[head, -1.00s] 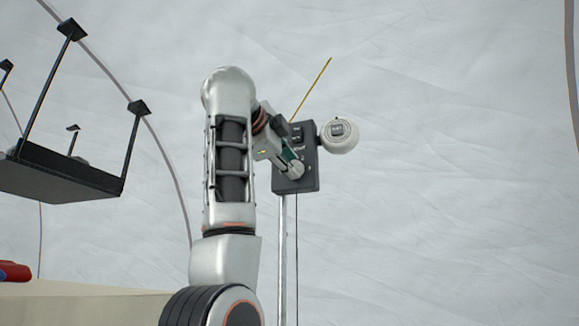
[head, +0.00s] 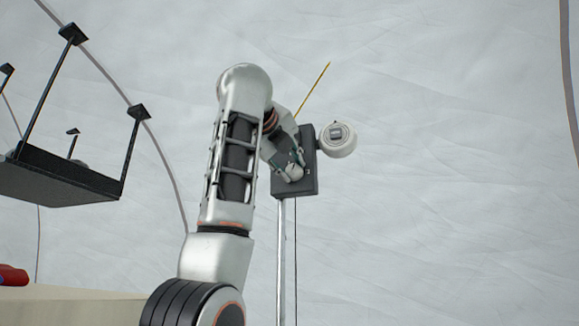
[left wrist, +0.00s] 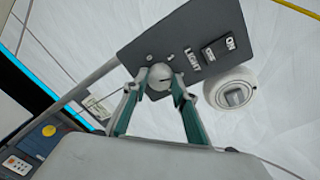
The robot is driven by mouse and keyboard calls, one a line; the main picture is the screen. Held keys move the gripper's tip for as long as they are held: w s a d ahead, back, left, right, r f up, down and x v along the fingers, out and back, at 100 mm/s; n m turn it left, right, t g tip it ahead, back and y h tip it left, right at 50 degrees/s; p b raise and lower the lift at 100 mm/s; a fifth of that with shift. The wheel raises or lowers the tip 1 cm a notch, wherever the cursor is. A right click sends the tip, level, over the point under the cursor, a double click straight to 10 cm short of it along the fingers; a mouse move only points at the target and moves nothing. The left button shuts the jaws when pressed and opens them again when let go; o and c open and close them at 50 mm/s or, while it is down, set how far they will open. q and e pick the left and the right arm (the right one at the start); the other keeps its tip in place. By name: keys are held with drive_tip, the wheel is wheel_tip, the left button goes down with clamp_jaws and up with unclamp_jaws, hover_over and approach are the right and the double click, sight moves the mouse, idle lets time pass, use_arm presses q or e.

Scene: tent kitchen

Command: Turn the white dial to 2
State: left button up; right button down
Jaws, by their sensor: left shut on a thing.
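The white dial (left wrist: 160,76) is a small round knob with a dark mark, on the face of a dark grey box (left wrist: 190,30). The box also shows in the head view (head: 309,183) on top of a metal pole. My left gripper (head: 291,168) reaches it from the left. In the left wrist view its green-lined fingers (left wrist: 159,82) are closed around the dial, one on each side. My right gripper is in neither view.
A round white fitting (head: 338,140) with a small square window sticks out at the box's right side. The box carries a switch (left wrist: 219,48) lettered ON and OFF, and LIGHT lettering. A black hanging shelf (head: 62,178) is at the left; the tent wall lies behind.

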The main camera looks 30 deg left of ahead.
use_arm(q)
drive_tip(key=shift+m, duration=1)
drive_tip(key=o, duration=1.1)
drive_tip(key=v, duration=1.2)
drive_tip(key=shift+d, duration=0.15)
drive_tip(key=shift+f, duration=0.1)
